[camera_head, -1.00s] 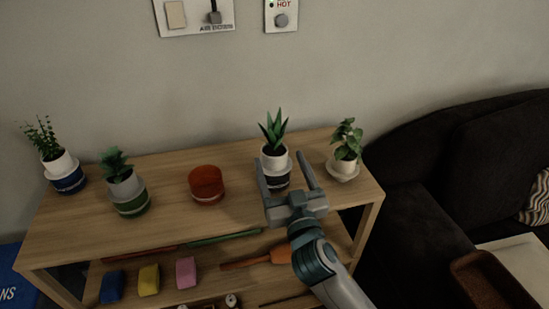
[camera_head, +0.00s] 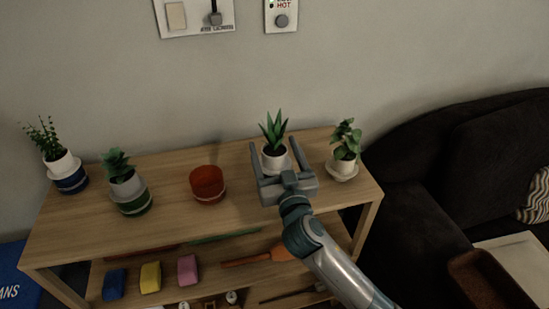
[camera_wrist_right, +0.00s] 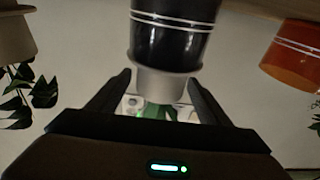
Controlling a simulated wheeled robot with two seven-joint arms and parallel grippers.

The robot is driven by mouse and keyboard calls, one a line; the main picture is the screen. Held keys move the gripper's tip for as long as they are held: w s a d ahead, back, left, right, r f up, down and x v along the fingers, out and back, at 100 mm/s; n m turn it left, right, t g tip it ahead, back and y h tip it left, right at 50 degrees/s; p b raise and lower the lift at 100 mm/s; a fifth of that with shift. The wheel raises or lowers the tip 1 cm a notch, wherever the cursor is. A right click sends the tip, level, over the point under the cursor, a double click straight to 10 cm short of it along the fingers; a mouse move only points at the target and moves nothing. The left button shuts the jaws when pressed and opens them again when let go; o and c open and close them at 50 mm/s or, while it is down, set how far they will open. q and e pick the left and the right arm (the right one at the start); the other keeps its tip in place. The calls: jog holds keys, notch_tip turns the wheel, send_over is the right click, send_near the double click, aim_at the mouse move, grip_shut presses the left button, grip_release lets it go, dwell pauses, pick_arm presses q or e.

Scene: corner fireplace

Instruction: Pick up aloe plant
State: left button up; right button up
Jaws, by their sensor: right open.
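The aloe plant (camera_head: 274,129) has spiky green leaves and stands upright in a white pot (camera_head: 274,160) on the wooden shelf top. My right gripper (camera_head: 274,147) is open, with one finger on each side of the pot. In the right wrist view, which looks upside down, the white pot (camera_wrist_right: 165,82) and its black base (camera_wrist_right: 170,42) show between the open fingers (camera_wrist_right: 160,80). The green leaves are partly hidden there behind the gripper body. A gap shows beside the pot on both sides. My left gripper is not in view.
A leafy plant in a white pot (camera_head: 345,165) stands close on the right. An orange-red pot (camera_head: 207,184) stands to the left, with two more potted plants (camera_head: 127,188) (camera_head: 60,163) beyond. The wall is behind, and a dark sofa (camera_head: 420,210) is at right.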

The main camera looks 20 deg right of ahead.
aim_at(276, 135)
jog(key=shift+c, duration=0.6)
jog(key=c, duration=0.7)
jog(key=shift+c, duration=0.2)
jog(key=shift+r, duration=0.1)
jog(key=shift+r, duration=0.5)
notch_tip(276, 135, up, 4)
jog(key=shift+s+d+f, duration=0.1)
jog(key=shift+s+f, duration=0.05)
jog(key=shift+f, duration=0.1)
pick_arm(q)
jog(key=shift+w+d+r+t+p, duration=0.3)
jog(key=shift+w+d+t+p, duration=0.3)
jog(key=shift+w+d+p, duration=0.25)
pick_arm(e)
jog(key=s+d+r, duration=0.6)
jog(key=s+d, duration=0.1)
jog(key=s, duration=0.1)
jog(key=shift+d+r, duration=0.25)
jog(key=shift+d, duration=0.15)
